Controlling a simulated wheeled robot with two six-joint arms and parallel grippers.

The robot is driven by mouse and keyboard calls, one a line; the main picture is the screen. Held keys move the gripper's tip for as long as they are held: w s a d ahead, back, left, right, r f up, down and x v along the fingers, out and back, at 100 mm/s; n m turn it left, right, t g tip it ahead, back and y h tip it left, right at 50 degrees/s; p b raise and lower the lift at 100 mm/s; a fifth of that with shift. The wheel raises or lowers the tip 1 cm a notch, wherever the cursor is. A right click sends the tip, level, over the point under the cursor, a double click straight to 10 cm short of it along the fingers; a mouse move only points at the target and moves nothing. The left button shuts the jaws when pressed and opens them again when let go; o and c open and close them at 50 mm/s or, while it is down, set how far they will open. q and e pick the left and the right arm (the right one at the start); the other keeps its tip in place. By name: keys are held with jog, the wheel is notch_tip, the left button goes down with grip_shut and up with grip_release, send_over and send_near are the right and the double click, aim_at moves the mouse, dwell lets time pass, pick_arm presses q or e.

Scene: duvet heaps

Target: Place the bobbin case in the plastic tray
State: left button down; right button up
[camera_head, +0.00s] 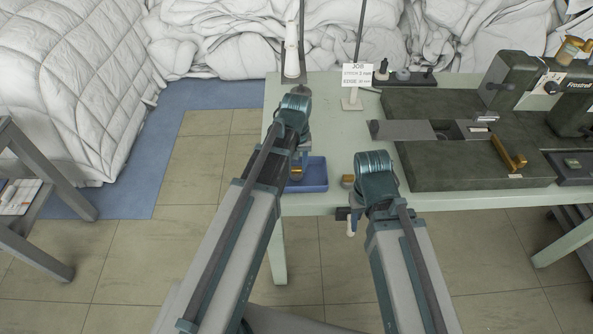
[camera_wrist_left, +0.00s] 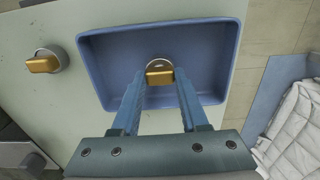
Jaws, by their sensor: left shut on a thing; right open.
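The blue plastic tray (camera_head: 316,184) lies on the pale green table near its front edge; it fills the upper middle of the left wrist view (camera_wrist_left: 215,50). My left gripper (camera_wrist_left: 159,76) is over the tray, shut on a bobbin case (camera_wrist_left: 159,66) with a gold block and silver round body. The held case (camera_head: 297,170) shows against the tray's left part in the head view. I cannot tell whether it touches the tray floor. My right gripper (camera_head: 351,222) is open and empty at the table's front edge, its fingers partly hidden by its wrist.
A similar gold and silver part (camera_head: 347,181) stands on the table just right of the tray, also in the left wrist view (camera_wrist_left: 44,62). A dark green sewing machine (camera_head: 460,160) fills the right side. A job sign (camera_head: 356,78) stands behind. White duvets lie beyond.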

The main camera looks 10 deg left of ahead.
aim_at(297, 168)
pick_arm(q)
jog(key=shift+f, duration=0.1)
jog(key=shift+f, duration=0.1)
jog(key=shift+f, duration=0.15)
jog(key=shift+c, duration=2.1)
grip_release()
notch_tip(297, 168, up, 13)
jog(key=p, duration=1.2)
jog(key=s+d+m+y, duration=0.1)
jog(key=s+d+m, duration=0.6)
jog(key=s+d, duration=0.3)
jog(key=s, duration=0.4)
jog(key=shift+s+f, duration=0.15)
jog(key=shift+s, duration=0.1)
